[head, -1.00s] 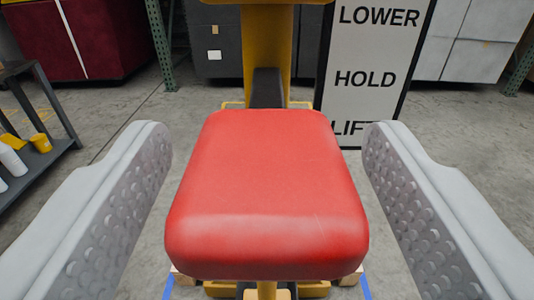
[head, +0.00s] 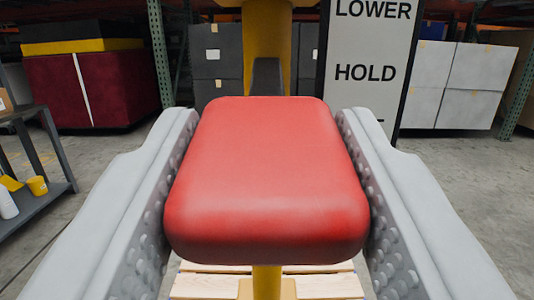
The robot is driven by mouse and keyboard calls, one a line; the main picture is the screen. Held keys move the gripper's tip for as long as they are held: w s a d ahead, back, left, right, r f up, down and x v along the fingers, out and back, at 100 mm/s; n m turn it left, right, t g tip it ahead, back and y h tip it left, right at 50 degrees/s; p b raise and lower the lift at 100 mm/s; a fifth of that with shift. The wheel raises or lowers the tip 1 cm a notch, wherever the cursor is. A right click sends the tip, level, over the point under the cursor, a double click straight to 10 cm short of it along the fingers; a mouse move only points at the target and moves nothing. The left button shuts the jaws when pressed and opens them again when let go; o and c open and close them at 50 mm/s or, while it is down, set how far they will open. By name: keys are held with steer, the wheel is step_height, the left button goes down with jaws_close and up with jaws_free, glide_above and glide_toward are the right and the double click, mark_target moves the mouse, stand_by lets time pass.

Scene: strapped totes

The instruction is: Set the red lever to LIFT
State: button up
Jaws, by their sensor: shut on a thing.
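The red lever's padded handle (head: 265,180) fills the middle of the head view, with a dark arm (head: 266,77) running behind it to a yellow post (head: 267,40). My gripper (head: 266,170) has one pale, dimpled finger on each side of the handle, shut on it. A white label board (head: 365,45) behind at the right reads LOWER above HOLD. The part of the board below HOLD is mostly hidden by the handle and my right finger, so LIFT cannot be read there now.
A wooden pallet (head: 318,283) lies below the handle. A grey shelf cart (head: 38,145) with yellow and white items stands at the left. Dark red (head: 90,88), dark grey (head: 212,65) and light grey boxes (head: 470,85) stand behind.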

steer(key=shift+w+f+t, duration=0.25)
steer(key=shift+f+t, duration=0.6)
steer(key=shift+t, duration=0.35)
steer(key=o, duration=1.4)
steer(key=v, duration=1.7)
steer(key=shift+s, duration=0.15)
